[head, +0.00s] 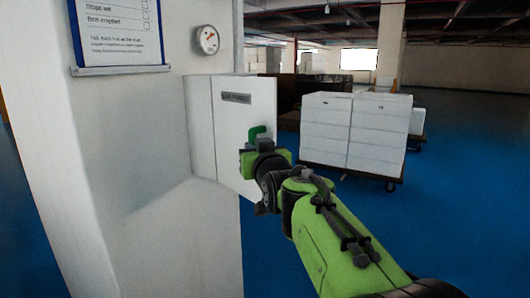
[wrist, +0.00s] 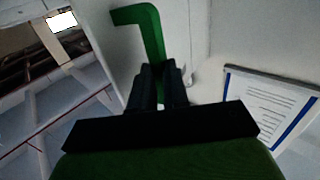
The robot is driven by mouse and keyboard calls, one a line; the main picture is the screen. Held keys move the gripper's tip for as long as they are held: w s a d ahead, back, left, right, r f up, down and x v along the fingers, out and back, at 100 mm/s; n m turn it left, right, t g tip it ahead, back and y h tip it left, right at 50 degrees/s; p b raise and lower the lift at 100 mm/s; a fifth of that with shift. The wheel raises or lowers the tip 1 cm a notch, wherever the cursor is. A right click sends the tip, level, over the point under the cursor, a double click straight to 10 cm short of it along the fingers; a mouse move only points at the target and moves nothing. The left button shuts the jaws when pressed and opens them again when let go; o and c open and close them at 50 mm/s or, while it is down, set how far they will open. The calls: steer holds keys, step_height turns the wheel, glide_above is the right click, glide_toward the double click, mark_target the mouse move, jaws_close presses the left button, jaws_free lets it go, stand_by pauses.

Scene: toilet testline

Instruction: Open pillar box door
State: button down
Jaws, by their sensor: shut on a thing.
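A white box (head: 199,125) is fixed to the side of a white pillar (head: 120,170). Its pale door (head: 240,125) carries a small grey label (head: 236,97) and a green handle (head: 256,132). My gripper (head: 261,146) is at the door's handle, on its right half. In the wrist view my gripper's dark fingers (wrist: 158,88) are shut on the lower part of the bent green handle (wrist: 150,30). The fingers hide part of the handle. I cannot tell whether the door stands slightly ajar.
A framed notice (head: 118,33) and a round gauge (head: 207,40) are on the pillar. A cart with stacked white boxes (head: 352,133) stands behind my arm at the right. Blue floor (head: 455,190) is clear on the right.

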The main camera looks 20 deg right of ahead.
steer(key=shift+w+a+r, duration=0.1)
steer(key=shift+a+r, duration=0.15)
steer(key=shift+a, duration=0.15)
steer(key=c, duration=1.6)
jaws_free()
steer(key=o, duration=0.5)
steer(key=shift+w+a+f, duration=0.1)
steer(key=shift+w+f, duration=0.2)
steer(key=shift+w, duration=0.35)
steer(key=s, duration=0.5)
steer(key=s+a, duration=0.1)
steer(key=s, duration=0.4)
steer(key=s+a, duration=0.1)
steer(key=s, duration=0.5)
steer(key=shift+b, duration=0.4)
steer(key=shift+s, duration=0.1)
